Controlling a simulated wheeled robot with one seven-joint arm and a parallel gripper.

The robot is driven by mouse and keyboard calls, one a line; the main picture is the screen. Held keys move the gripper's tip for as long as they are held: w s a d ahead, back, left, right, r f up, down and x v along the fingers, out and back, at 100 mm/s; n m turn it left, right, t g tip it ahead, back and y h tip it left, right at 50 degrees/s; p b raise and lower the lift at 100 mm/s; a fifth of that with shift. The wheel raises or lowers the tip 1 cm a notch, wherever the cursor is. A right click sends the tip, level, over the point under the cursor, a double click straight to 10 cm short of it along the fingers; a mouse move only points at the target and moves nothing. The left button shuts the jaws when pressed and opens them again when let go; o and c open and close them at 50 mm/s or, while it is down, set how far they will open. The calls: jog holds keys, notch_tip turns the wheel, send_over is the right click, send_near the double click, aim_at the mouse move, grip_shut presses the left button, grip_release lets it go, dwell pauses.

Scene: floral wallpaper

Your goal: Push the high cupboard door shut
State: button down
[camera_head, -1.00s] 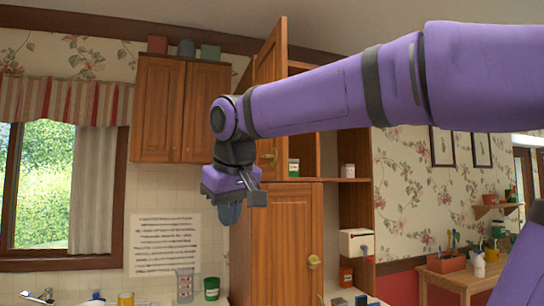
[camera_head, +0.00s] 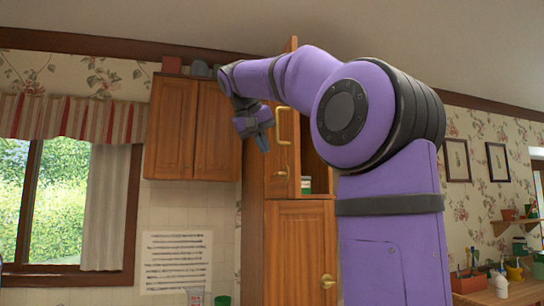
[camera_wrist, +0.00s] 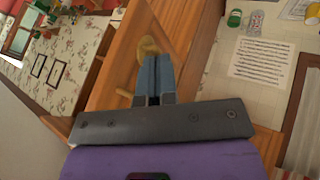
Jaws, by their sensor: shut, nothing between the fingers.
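The high cupboard door (camera_head: 276,188) is a brown wooden panel with a brass handle (camera_head: 284,126). It stands open at the top of the tall cupboard, with part of the shelf space showing to its right. My gripper (camera_head: 263,144) is shut and empty, just left of the handle in the head view. In the wrist view, the closed bluish fingers (camera_wrist: 153,78) point at the wooden door face (camera_wrist: 110,70), with the brass handle (camera_wrist: 148,47) just beyond the tips. Whether they touch the door cannot be told. My arm hides much of the cupboard's opening.
A closed wall cupboard (camera_head: 193,130) hangs left of the tall cupboard. The tall cupboard's lower door (camera_head: 300,250) is shut. Small containers (camera_head: 172,65) stand on the wall cupboard. A small jar (camera_head: 306,185) sits on the shelf inside.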

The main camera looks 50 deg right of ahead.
aim_at(293, 187)
jog(key=x, duration=0.3)
jog(key=s+d+x, duration=0.1)
jog(key=x, duration=0.2)
jog(key=r+x, duration=0.1)
jog(key=x, duration=0.3)
jog(key=shift+s+d, duration=0.2)
jog(key=shift+s, duration=0.05)
jog(key=shift+s+d, duration=0.3)
jog(key=shift+d, duration=0.3)
